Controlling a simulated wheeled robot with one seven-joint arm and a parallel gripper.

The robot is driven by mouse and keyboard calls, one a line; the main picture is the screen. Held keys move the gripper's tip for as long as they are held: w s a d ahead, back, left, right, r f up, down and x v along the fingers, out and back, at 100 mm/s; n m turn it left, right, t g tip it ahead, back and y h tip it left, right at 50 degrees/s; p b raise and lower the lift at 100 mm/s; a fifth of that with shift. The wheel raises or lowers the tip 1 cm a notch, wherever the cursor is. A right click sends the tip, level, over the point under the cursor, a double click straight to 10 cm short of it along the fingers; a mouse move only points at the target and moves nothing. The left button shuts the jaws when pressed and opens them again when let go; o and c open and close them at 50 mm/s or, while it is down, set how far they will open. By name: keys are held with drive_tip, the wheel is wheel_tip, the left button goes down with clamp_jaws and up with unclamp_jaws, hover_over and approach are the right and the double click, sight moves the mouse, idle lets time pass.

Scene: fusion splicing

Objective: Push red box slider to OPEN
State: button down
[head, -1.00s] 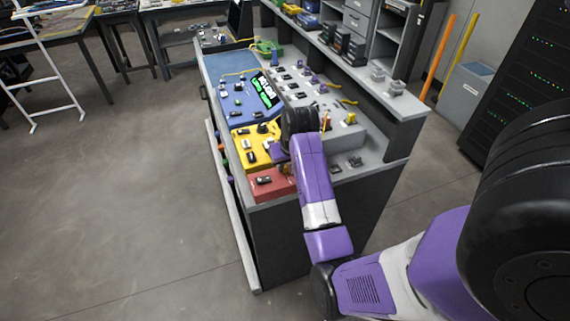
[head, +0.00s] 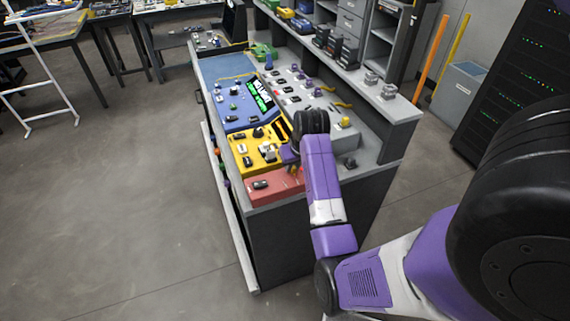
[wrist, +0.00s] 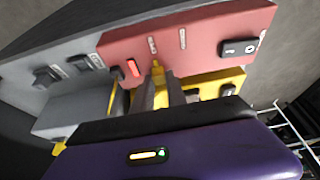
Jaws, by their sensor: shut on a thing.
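The red box (head: 262,197) sits at the near end of the bench's row of coloured boxes. It fills the upper middle of the wrist view (wrist: 200,35). Its slider has a small yellow knob (wrist: 157,69), beside a lit red indicator (wrist: 133,68) and small white lettering. My gripper (wrist: 161,84) is shut on the yellow knob, with its two grey fingers reaching up to it. In the head view my gripper (head: 294,169) is at the back right of the red box, partly hidden by my wrist. The slider's printed positions are too small to read.
A black rocker switch (wrist: 238,48) is on the red box. The yellow box (head: 240,139) with its knobs stands right behind it, and the blue box (head: 222,98) with a green-lit display is farther back. A grey unit with switches (wrist: 45,85) lies close beside.

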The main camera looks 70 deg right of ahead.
sight(298, 179)
drive_tip(key=c, duration=1.3)
unclamp_jaws()
drive_tip(key=shift+s+d, duration=0.15)
drive_tip(key=shift+r, duration=0.1)
drive_tip(key=v, duration=0.7)
drive_tip(key=shift+s+r, duration=0.1)
drive_tip(key=shift+r, duration=0.2)
